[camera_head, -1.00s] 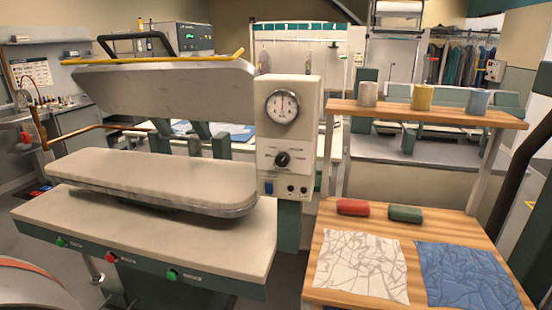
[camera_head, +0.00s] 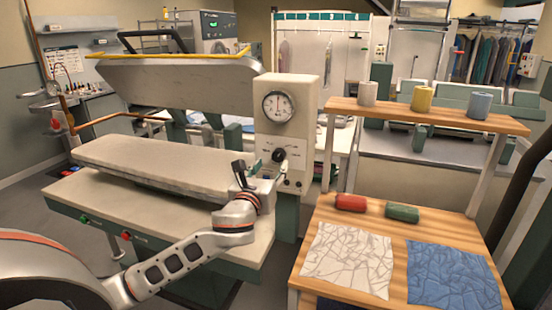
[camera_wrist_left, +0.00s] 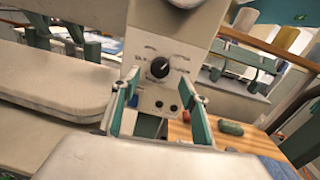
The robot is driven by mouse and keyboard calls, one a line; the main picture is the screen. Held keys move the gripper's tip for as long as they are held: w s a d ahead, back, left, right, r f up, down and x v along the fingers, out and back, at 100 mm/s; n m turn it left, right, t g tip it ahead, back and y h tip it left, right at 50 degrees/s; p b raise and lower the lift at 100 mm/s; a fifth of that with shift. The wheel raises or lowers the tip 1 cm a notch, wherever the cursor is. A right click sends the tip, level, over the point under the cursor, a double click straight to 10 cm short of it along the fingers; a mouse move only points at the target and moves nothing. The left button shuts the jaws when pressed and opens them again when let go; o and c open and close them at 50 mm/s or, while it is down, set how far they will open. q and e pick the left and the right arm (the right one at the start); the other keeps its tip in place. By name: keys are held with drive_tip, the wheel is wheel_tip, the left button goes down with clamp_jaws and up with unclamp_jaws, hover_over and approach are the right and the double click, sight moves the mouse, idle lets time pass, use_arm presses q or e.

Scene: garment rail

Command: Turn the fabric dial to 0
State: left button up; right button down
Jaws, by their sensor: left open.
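The fabric dial (camera_head: 278,154) is a black knob on the cream control box (camera_head: 313,98), below a round gauge (camera_head: 278,106). In the left wrist view the dial (camera_wrist_left: 160,67) shows ahead of the fingers, its pale pointer line toward the upper right. The scale lettering is too small to read. My left gripper (camera_head: 253,170) is in front of the box, just below and left of the dial. In the left wrist view my left gripper (camera_wrist_left: 158,98) is open, its fingers apart with nothing between them. The dial is beyond the fingertips, apart from them. My right gripper is out of view.
The press has a padded lower board (camera_head: 150,160) and a raised upper plate (camera_head: 180,82) left of the box. A wooden table (camera_head: 400,232) with folded cloths and red and green rolls stands at right, under a shelf (camera_head: 430,118) with spools.

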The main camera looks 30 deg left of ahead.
sight(278, 157)
use_arm(q)
drive_tip(key=x, duration=0.6)
drive_tip(key=c, duration=1.1)
